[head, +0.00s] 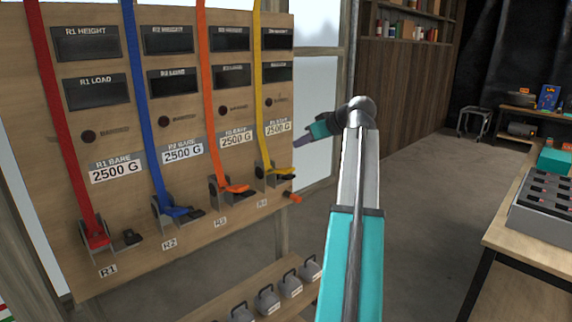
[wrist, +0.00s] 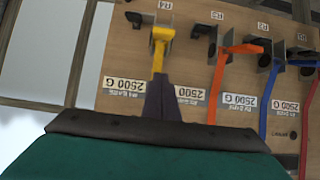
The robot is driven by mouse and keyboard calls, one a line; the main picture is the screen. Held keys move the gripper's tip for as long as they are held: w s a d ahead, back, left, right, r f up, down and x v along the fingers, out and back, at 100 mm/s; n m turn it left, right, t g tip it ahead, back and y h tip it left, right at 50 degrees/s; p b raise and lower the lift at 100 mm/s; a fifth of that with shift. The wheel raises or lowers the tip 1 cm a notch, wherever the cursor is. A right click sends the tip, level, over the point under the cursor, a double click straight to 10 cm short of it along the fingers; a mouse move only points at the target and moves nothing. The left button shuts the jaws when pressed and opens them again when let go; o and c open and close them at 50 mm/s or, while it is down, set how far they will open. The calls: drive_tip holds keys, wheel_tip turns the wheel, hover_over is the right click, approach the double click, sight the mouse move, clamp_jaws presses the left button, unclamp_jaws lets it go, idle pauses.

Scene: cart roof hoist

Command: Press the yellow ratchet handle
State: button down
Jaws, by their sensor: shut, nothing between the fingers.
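The yellow ratchet handle (head: 281,170) is on the R4 ratchet at the right end of the wooden board, below the yellow strap (head: 259,80). It sticks out from its grey bracket. My gripper (head: 296,143) is shut and empty, up and to the right of the handle in the head view. In the wrist view the picture is upside down. There the dark fingertips (wrist: 160,80) point at the board, and the yellow handle (wrist: 158,50) lies straight beyond them.
Red (head: 95,238), blue (head: 178,212) and orange (head: 236,189) ratchets sit left of the yellow one. An orange peg (head: 292,197) juts out just below right. Several grey weights (head: 267,299) stand on a low shelf. A table (head: 520,240) is at the right; floor between is clear.

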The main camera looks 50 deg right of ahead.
drive_tip(key=p, duration=0.3)
hover_over(288, 168)
drive_tip(key=w, duration=0.1)
wheel_tip(288, 168, down, 5)
drive_tip(key=shift+w+a+f, duration=0.1)
drive_tip(key=shift+w+f, duration=0.05)
drive_tip(key=shift+f, duration=0.05)
drive_tip(key=shift+s+a+f, duration=0.1)
drive_tip(key=shift+s+f, duration=0.2)
drive_tip(key=shift+f, duration=0.35)
drive_tip(key=shift+s+f, duration=0.3)
drive_tip(key=shift+f, duration=0.3)
drive_tip(key=shift+s+f+p, duration=0.15)
drive_tip(key=shift+f+p, duration=0.2)
drive_tip(key=shift+f, duration=0.35)
